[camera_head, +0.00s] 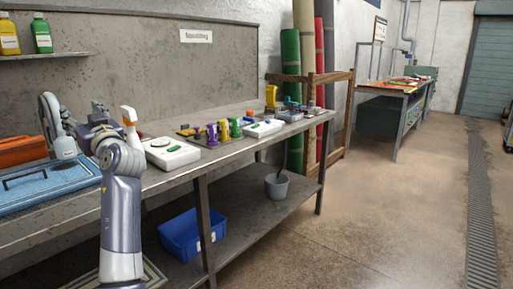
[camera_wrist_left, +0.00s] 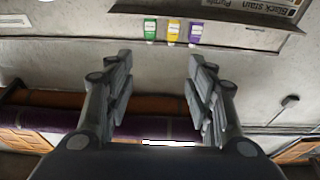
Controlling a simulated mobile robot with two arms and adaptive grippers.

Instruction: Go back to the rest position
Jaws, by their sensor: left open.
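My left gripper (camera_wrist_left: 158,85) shows in the left wrist view with its two dark fingers spread wide and nothing between them. In the head view my left arm rises in front of the workbench (camera_head: 236,152), and its dark wrist end (camera_head: 97,125) is above the bench's left part. The fingers are too small to make out clearly there. My right gripper is not in view.
A blue bin (camera_head: 190,233) and a grey bucket (camera_head: 276,186) are on the lower shelf. The floor (camera_head: 390,220) at right is clear.

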